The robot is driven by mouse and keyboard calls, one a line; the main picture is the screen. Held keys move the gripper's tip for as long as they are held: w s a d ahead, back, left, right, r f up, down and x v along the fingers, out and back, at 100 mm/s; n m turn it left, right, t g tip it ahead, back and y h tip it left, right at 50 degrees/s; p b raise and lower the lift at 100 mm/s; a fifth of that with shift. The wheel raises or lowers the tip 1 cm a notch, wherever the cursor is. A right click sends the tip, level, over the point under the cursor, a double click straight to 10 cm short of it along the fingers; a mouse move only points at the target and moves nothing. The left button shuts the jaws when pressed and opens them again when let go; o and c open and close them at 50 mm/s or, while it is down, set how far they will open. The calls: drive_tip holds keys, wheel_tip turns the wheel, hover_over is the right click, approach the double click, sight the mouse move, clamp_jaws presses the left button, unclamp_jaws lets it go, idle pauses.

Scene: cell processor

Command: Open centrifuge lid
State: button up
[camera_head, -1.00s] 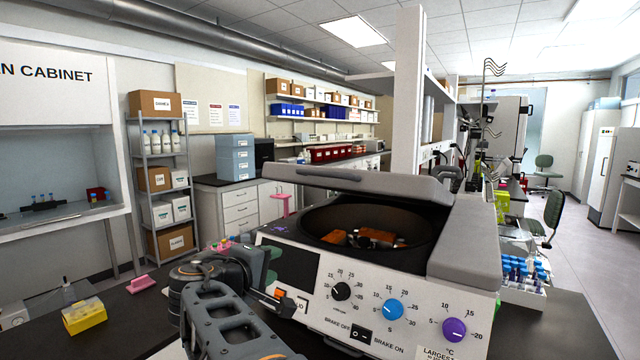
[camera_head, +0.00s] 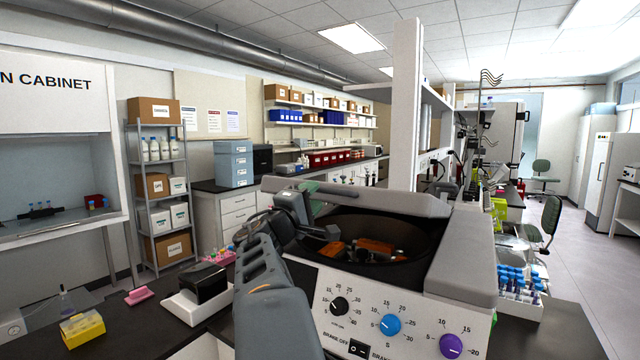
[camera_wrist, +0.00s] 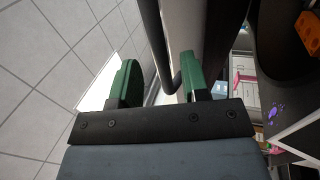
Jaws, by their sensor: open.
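The grey centrifuge lid (camera_head: 400,205) stands part raised and tilted above the bowl of the white centrifuge (camera_head: 440,320), leaving the dark bowl and its orange-brown rotor parts (camera_head: 375,246) in sight. My gripper (camera_head: 312,190) is at the lid's left end, partly hidden by my own arm in the head view. In the wrist view my gripper (camera_wrist: 160,80) has its two green fingers spread apart. A dark bar (camera_wrist: 152,40) and part of a grey panel run up between them. I cannot tell whether either finger touches the lid.
Knobs (camera_head: 390,324) and a brake switch are on the centrifuge front. A tube rack (camera_head: 520,292) stands close on its right. To the left on the dark bench are a black device on a white base (camera_head: 180,308), a pink item (camera_head: 139,295) and a yellow box (camera_head: 82,326).

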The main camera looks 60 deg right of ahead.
sight(320, 189)
drive_tip(key=shift+p+x, duration=0.55)
drive_tip(key=shift+x, duration=1.45)
drive_tip(key=shift+c, duration=0.2)
clamp_jaws()
drive_tip(key=shift+w, duration=0.1)
